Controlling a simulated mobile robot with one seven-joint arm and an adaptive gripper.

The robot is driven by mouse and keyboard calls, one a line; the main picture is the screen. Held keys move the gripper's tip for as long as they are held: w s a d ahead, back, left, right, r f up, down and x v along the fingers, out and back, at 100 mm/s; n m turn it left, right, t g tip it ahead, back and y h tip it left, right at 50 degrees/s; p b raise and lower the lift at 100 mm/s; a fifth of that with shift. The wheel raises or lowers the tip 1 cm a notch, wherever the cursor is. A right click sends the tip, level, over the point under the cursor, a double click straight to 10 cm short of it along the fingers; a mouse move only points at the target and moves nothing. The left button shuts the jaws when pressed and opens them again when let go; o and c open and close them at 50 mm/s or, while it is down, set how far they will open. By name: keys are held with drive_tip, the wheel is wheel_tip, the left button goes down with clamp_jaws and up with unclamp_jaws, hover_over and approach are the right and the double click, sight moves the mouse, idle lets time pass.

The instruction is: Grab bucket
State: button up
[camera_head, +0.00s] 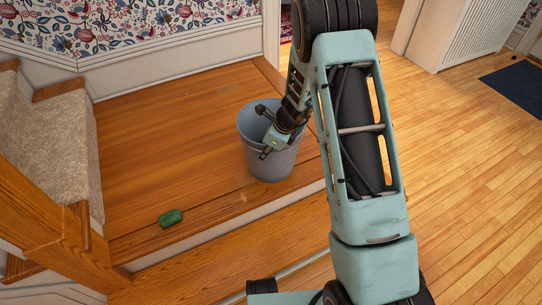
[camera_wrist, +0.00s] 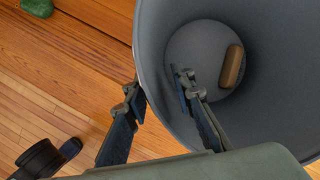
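The grey bucket (camera_head: 284,168) stands upright on the wooden landing, near its front edge. In the wrist view its wall (camera_wrist: 275,60) fills the right side, and a tan, rounded block-like object (camera_wrist: 231,66) lies inside at the bottom. My gripper (camera_head: 265,133) is at the bucket's near left rim. In the wrist view my gripper (camera_wrist: 157,88) straddles the rim: one finger is outside the wall, the other inside. The fingers are apart, with a visible gap between the inner finger and the wall. Whether the outer finger touches the bucket is unclear.
A green sponge-like object (camera_head: 171,218) lies on the landing to the left. Carpeted stairs (camera_head: 45,130) and a wooden newel post are at the left. A step edge runs along the landing's front. Open wooden floor (camera_head: 470,170) lies right, with a dark mat (camera_head: 518,88) beyond.

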drive_tip(key=b+x, duration=0.1)
drive_tip(key=x, duration=0.3)
drive_tip(key=shift+w+f, duration=0.2)
drive_tip(key=shift+f, duration=0.1)
drive_tip(key=shift+r, duration=0.1)
clamp_jaws()
